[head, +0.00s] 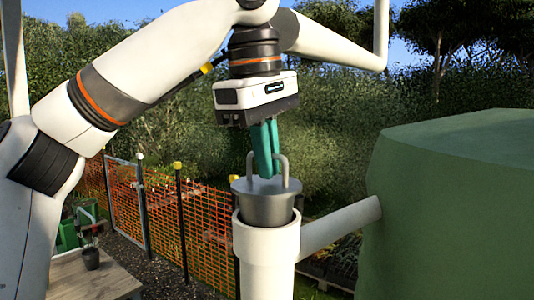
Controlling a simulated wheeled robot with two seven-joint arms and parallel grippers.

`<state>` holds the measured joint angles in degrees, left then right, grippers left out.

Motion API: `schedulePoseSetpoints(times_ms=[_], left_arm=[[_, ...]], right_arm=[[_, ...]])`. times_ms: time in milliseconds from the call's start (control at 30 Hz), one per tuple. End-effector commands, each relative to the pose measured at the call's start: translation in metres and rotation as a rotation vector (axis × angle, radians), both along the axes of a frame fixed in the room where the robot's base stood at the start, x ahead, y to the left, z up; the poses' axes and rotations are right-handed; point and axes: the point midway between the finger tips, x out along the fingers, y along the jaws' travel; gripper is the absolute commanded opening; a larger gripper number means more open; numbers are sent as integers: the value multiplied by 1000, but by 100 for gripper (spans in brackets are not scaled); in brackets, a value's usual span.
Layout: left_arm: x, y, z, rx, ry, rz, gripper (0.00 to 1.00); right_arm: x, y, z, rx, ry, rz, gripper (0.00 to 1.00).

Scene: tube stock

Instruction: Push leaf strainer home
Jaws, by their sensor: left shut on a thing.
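The leaf strainer (265,207) is a grey tapered cup with a wide flat rim and a hoop handle on top. It stands roughly upright in the mouth of the white standing pipe (267,265). Its lower part is hidden inside the pipe. Its rim stands clearly above the pipe's collar, and a dark gap shows at the right between cup and collar. My left gripper (268,168) comes down from above, its teal fingers shut on the handle. My right gripper is not in view.
A white side pipe (340,226) joins the standing pipe to a large green tank (455,215) at the right. An orange mesh fence (213,225) with posts runs behind at the left. A wooden table (85,278) with a small dark pot (91,258) stands at the lower left.

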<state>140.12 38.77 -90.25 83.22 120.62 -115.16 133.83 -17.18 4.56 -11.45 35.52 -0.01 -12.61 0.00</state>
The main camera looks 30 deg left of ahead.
Motion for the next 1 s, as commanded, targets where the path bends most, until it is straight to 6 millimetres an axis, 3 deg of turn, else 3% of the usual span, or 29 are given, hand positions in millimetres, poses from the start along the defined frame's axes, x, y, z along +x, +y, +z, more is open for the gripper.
schedulePoseSetpoints(times_ms=[1000], left_arm=[[0,0,-15,0,0,0,0]], right_arm=[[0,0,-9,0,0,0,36]])
